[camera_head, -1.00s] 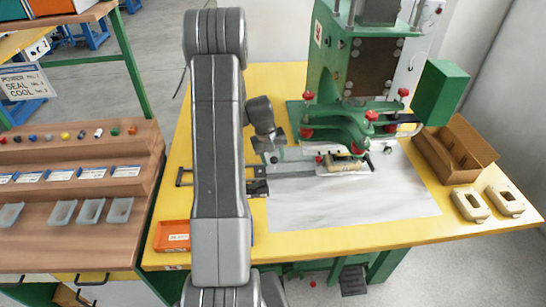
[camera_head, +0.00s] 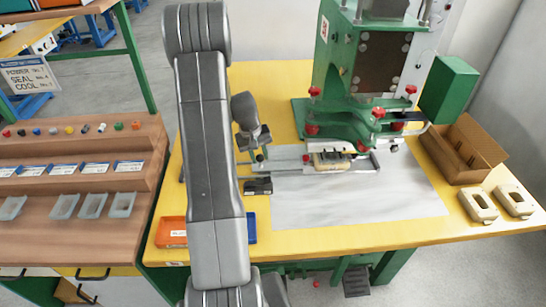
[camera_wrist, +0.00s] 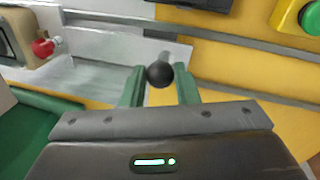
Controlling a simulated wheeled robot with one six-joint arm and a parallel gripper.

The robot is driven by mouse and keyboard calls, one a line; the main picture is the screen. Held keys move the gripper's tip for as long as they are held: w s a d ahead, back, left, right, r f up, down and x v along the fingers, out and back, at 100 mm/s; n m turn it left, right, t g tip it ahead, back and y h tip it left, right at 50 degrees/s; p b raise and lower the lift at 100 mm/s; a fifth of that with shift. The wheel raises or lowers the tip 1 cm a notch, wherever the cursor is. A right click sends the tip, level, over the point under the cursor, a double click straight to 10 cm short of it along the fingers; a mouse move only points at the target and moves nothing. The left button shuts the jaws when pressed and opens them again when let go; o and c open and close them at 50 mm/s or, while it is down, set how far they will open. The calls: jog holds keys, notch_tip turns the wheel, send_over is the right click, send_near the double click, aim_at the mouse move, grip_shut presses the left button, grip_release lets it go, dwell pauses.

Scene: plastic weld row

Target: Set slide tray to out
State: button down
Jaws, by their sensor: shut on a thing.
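The slide tray (camera_head: 333,168) is a pale plate carrying a beige part (camera_head: 332,159), low in front of the green press (camera_head: 370,60). Part of a rail (camera_head: 376,162) shows bare to its right. My gripper (camera_head: 259,157) is to the left of the tray, partly hidden behind my arm. In the wrist view a round black knob (camera_wrist: 159,74) sits between the two green fingers, and my gripper (camera_wrist: 160,88) is shut on it. The knob's pale stem runs away from the fingers toward the metal plate and rails.
A black block (camera_head: 258,186) lies just below my gripper. An orange bin (camera_head: 172,231) and a blue one (camera_head: 252,228) flank my arm at the table's front. A cardboard box (camera_head: 465,150) and two beige parts (camera_head: 479,206) are at right. The grey sheet (camera_head: 350,205) is clear.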

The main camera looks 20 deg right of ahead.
jog(key=w+a+b, duration=0.1)
jog(key=w+a, duration=0.1)
jog(key=a, duration=0.5)
jog(key=w+a, duration=0.2)
jog(key=a, duration=0.6)
jog(key=w+a+b, duration=0.1)
jog(key=w+a, duration=0.1)
jog(key=a, duration=0.6)
jog(key=shift+a+b, duration=0.1)
jog(key=shift+b, duration=0.2)
jog(key=shift+r, duration=0.1)
jog(key=c, duration=1.5)
grip_release()
jog(key=o, duration=0.4)
jog(key=shift+a, duration=0.25)
jog(key=shift+d, duration=0.1)
jog(key=a+r, duration=0.1)
jog(key=r, duration=0.8)
jog(key=a+r, duration=0.1)
jog(key=r, duration=0.3)
jog(key=shift+w+a+r, duration=0.1)
jog(key=shift+a+r, duration=0.15)
jog(key=shift+a, duration=0.05)
jog(key=shift+f, duration=0.1)
